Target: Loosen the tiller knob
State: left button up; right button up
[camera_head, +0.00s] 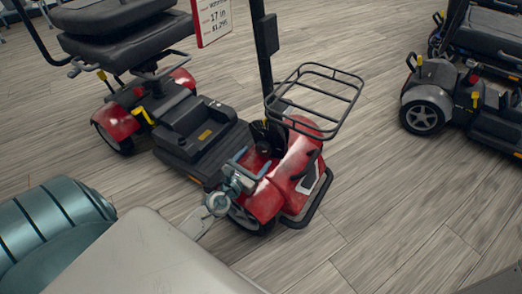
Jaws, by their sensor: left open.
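The red mobility scooter (293,168) stands in the middle of the view, with its black tiller post (264,60) rising from the front. A dark round part (264,148), which may be the tiller knob, shows low at the base of the tiller; it is small and its outline is unclear. My left gripper (252,162) reaches in from the lower left, over the front of the scooter's deck. Its two bluish fingers are apart, pointing toward the dark part, with nothing seen between them. I cannot tell whether they touch it. My right gripper is out of view.
A black wire basket (318,98) sits at the scooter's front, above the red shroud. The padded seat (125,38) is at the upper left, and a price sign (213,18) hangs near the post. Another scooter (425,95) stands at right. Wood-look floor (385,215) between them is clear.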

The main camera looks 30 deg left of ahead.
aim_at(261, 151)
pick_arm(q)
jog(key=shift+w, duration=2.2)
jog(key=c, duration=1)
